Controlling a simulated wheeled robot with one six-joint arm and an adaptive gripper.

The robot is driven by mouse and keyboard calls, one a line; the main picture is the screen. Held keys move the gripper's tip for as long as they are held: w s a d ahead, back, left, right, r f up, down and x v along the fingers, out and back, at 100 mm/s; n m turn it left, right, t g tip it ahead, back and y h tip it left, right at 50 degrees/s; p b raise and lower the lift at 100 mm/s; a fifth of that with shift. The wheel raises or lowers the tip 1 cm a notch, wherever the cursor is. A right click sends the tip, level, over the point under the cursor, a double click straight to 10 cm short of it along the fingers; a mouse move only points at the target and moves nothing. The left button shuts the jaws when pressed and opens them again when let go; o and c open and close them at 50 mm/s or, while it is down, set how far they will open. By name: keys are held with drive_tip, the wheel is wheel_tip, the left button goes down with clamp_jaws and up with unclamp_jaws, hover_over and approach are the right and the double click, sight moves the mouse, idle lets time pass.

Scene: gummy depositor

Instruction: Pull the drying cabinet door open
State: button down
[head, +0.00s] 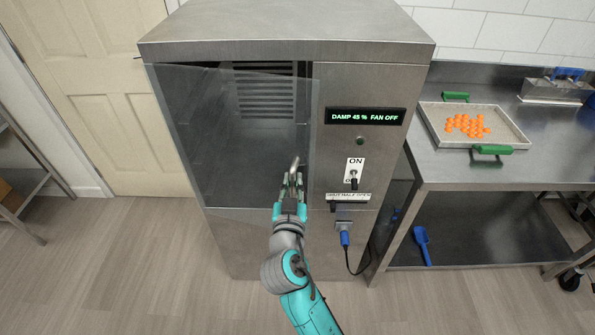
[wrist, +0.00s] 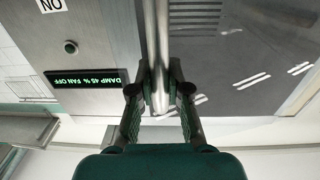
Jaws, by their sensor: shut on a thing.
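The drying cabinet (head: 285,48) is a steel box with a display reading "DAMP 45 % FAN OFF". Its glass door (head: 235,140) has its hinge side at the left. The door's top edge slants away from the frame toward the right, so it looks slightly ajar. My gripper (head: 291,187) is at the right edge of the door, shut on the upright metal door handle (head: 294,166). In the wrist view my gripper (wrist: 160,92) has one finger on each side of the handle bar (wrist: 156,45). The fingers hide part of the bar.
An ON/OFF switch (head: 354,173) and a blue plug with a cable (head: 345,239) are right of the door. A steel table (head: 470,175) at the right holds a tray (head: 515,137) of orange gummies. Floor (head: 130,250) left of the cabinet is clear.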

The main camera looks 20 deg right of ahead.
drive_tip(key=s+a+m+g+h, duration=0.25)
drive_tip(key=s+a, duration=0.35)
drive_tip(key=a, duration=0.4)
drive_tip(key=s+a+m+g+h, duration=0.1)
drive_tip(key=s+a+h, duration=0.2)
drive_tip(key=s+a, duration=0.5)
drive_tip(key=w+a+m+g+h, duration=0.1)
drive_tip(key=w+a+m, duration=0.1)
drive_tip(key=a, duration=2.2)
drive_tip(key=shift+w+a, duration=0.35)
drive_tip(key=shift+w, duration=0.05)
drive_tip(key=shift+f+h, duration=0.1)
drive_tip(key=shift+h, duration=0.15)
drive_tip(key=c, duration=1.1)
unclamp_jaws()
